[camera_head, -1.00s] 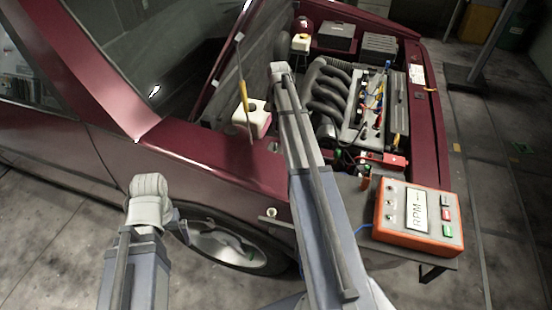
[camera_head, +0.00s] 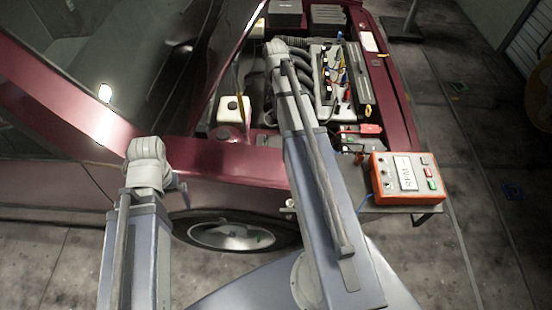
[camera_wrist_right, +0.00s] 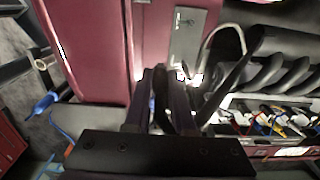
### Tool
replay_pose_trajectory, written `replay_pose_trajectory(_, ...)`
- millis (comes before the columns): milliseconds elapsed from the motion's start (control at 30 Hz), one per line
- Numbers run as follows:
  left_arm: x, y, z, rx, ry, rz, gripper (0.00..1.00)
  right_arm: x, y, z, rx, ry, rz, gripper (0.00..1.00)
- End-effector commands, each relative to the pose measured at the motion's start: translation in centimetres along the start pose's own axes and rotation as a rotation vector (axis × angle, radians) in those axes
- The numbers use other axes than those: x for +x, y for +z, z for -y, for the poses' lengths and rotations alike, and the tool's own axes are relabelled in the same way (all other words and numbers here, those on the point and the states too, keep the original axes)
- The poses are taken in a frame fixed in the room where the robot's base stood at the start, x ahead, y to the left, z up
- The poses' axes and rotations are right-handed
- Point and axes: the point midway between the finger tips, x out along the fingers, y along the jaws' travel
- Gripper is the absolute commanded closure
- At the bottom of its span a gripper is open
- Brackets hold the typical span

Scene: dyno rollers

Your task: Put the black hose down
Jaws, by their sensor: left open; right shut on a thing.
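The black hose (camera_wrist_right: 232,78) shows in the right wrist view as a thick dark tube, running from between my right fingers up and to the right. My right gripper (camera_wrist_right: 164,82) is shut on it, above the engine bay; its fingers hide part of the hose. In the head view my right forearm covers that gripper and I cannot make out the held hose. My left gripper (camera_head: 180,187) is open beside the car's fender, above the front wheel, mostly hidden behind my own wrist.
The dark red car (camera_head: 230,158) has its hood up over the engine (camera_head: 318,82). A white-capped reservoir (camera_head: 231,108) sits left of my right arm. An orange RPM meter (camera_head: 405,178) stands on a small shelf (camera_head: 425,208) at the front right.

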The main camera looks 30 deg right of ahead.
Motion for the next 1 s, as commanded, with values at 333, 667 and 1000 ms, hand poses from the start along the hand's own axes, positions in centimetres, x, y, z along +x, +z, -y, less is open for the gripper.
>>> replay_pose_trajectory(333, 3.4, -0.2, -0.3, -0.001, 0.000, 0.000, 0.00, 3.4, 0.0, -0.1, -0.002, 0.002, 0.000, 1.00)
replay_pose_trajectory(667, 9.4, -0.6, -0.9, -0.003, 0.000, 0.000, 0.00, 9.4, 0.0, 0.0, -0.002, 0.001, 0.000, 1.00)
replay_pose_trajectory(1000, 15.4, -0.9, -1.5, -0.003, 0.000, 0.000, 0.00, 15.5, 0.0, 0.0, -0.003, 0.001, 0.000, 1.00)
